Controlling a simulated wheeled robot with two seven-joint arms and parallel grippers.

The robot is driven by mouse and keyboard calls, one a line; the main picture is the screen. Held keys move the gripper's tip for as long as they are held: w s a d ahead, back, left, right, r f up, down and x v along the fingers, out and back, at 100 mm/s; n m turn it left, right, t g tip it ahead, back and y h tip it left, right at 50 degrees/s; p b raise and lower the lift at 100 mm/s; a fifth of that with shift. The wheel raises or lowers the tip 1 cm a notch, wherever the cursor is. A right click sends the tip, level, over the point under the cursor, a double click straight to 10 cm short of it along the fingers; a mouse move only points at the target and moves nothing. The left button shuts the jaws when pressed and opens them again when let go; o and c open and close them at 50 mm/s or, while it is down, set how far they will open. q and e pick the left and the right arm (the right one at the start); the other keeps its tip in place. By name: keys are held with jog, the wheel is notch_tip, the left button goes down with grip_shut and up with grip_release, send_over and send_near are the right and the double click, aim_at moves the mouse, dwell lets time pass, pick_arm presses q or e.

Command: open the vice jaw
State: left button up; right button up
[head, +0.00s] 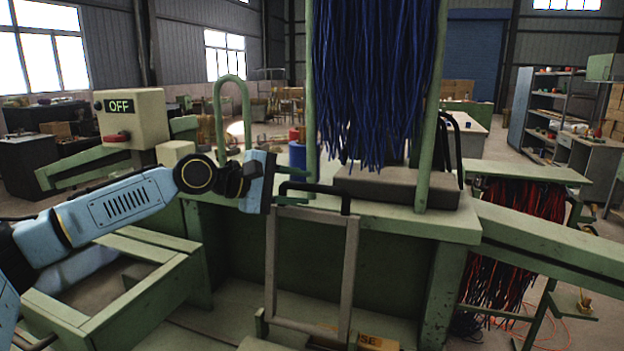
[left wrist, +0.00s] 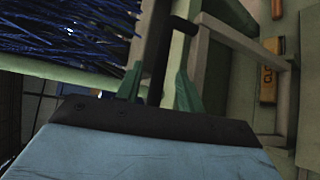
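My left gripper (head: 284,188) is at the left end of a black handle bar (head: 318,188), which sits on top of an upright grey frame (head: 349,270). In the left wrist view, its two green fingers (left wrist: 158,85) stand apart. The black bar (left wrist: 172,50) runs between them, with gaps visible on both sides. I cannot tell whether either finger touches it. I cannot make out which part is the vice jaw. My right gripper is not in view.
Blue bristles (head: 372,80) hang between green posts above a grey block (head: 395,187), just right of the handle. A control box (head: 133,115) marked OFF with a red button stands at left. A green beam (head: 550,240) extends right, near red and dark bristles (head: 520,215).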

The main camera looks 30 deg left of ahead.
aim_at(307, 188)
pick_arm(q)
jog(key=shift+x, duration=1.8)
jog(key=shift+s, duration=0.1)
jog(key=shift+c, duration=0.5)
grip_shut()
jog(key=shift+p, duration=0.3)
